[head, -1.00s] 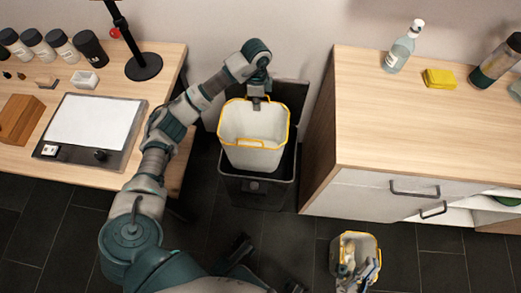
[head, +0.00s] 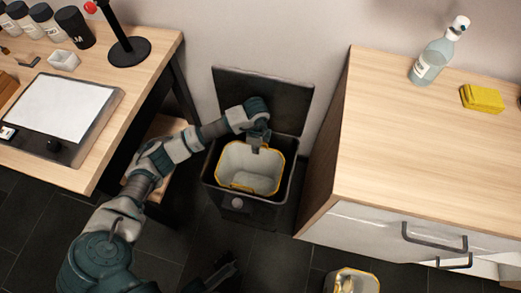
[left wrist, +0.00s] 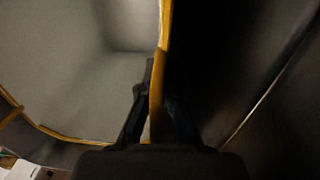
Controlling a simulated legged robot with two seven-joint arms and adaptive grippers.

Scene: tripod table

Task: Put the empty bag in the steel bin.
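The empty bag (head: 250,170) is whitish with a yellow rim. It stands open and upright inside the dark steel bin (head: 238,205), its rim near the level of the bin's mouth. The bin's lid (head: 270,103) is raised against the wall. My left gripper (head: 257,147) is at the bag's back rim, its fingers shut on it. The left wrist view shows the fingers (left wrist: 155,120) pinching the yellow rim, with the bag's inside on the left and darkness on the right. A dark part at the lower edge may be my right gripper; its fingers are unclear.
A filled yellow-rimmed bag (head: 352,281) stands on the floor at lower right. A wooden cabinet (head: 420,150) borders the bin on the right, with a bottle (head: 438,55) and yellow sponge (head: 482,98) on top. A wooden table (head: 150,75) stands left.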

